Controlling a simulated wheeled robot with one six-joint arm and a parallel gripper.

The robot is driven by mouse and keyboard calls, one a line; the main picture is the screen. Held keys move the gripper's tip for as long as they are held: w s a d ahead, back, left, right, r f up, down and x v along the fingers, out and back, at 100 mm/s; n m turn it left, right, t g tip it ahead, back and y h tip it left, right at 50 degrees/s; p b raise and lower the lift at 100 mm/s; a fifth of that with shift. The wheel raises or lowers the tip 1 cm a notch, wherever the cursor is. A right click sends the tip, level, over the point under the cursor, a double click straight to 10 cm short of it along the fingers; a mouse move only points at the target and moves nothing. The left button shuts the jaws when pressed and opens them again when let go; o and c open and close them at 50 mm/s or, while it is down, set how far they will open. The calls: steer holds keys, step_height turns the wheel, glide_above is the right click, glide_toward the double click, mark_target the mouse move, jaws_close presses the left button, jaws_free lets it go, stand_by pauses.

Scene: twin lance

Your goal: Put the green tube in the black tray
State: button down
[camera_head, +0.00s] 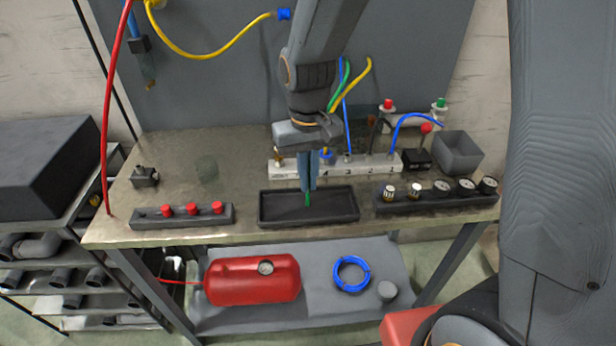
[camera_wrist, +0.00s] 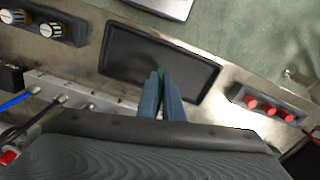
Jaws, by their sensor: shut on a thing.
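My gripper (camera_head: 308,188) points down over the black tray (camera_head: 335,220), with its blue-grey fingers shut on the green tube (camera_head: 308,199). Only a short green end shows below the fingertips, above or inside the tray; I cannot tell if it touches the tray floor. In the wrist view, the fingers (camera_wrist: 165,85) reach over the near edge of the tray (camera_wrist: 125,55), and a sliver of the green tube (camera_wrist: 160,74) shows between them. The rest of the tube is hidden by the fingers. The tray holds nothing else that I can see.
A numbered manifold block (camera_head: 285,168) with coloured tubes stands behind the tray. A strip with red knobs (camera_head: 190,212) lies left, and a gauge strip (camera_head: 430,203) lies right. A grey bin (camera_head: 460,152) stands at the back right. The table's left middle is mostly clear.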

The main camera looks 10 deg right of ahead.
steer(key=shift+f, duration=0.1)
steer(key=c, duration=1.9)
jaws_free()
step_height(320, 180, up, 12)
steer(key=b, duration=0.3)
steer(key=s+d+f, duration=0.2)
steer(key=d+f, duration=0.2)
steer(key=s+d+f+m, duration=0.1)
steer(key=s+d+f, duration=0.2)
steer(key=d+f, duration=0.1)
steer(key=s+d+f+m+t, duration=0.1)
steer(key=s+d+f, duration=0.1)
steer(key=d+f, duration=0.2)
steer(key=shift+s+d, duration=0.25)
steer(key=shift+d, duration=0.15)
